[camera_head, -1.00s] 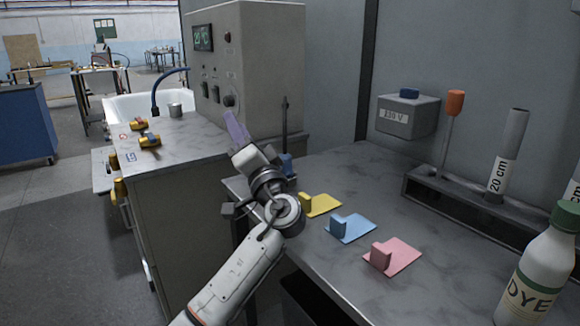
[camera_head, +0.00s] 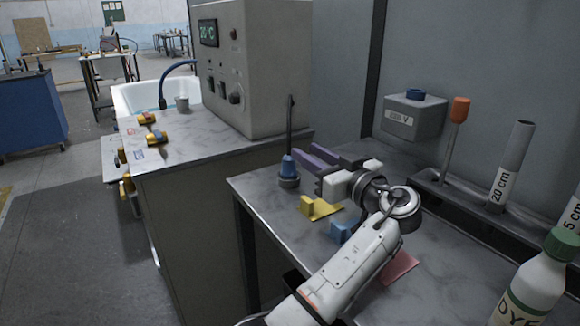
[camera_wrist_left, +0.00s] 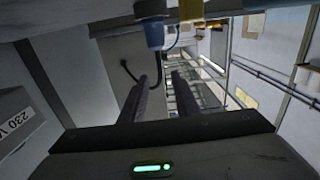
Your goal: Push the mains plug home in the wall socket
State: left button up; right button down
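A blue plug-like piece (camera_head: 288,168) stands upright on a grey round base at the worktop's far left corner. A dark rod or cable rises behind it. It also seems to show at the top of the left wrist view (camera_wrist_left: 154,32), beyond my fingertips. My right gripper is out of view.
Yellow (camera_head: 318,208), blue (camera_head: 343,230) and pink (camera_head: 402,267) pieces lie along the worktop, the last two partly behind my arm. A rack (camera_head: 435,185) holds upright tubes at the back. A DYE bottle (camera_head: 537,280) stands front right. A control cabinet (camera_head: 265,75) rises beyond.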

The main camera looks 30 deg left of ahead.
aim_at(289, 161)
pick_arm(q)
jog(key=x, duration=0.7)
jog(key=shift+d, duration=0.1)
grip_shut()
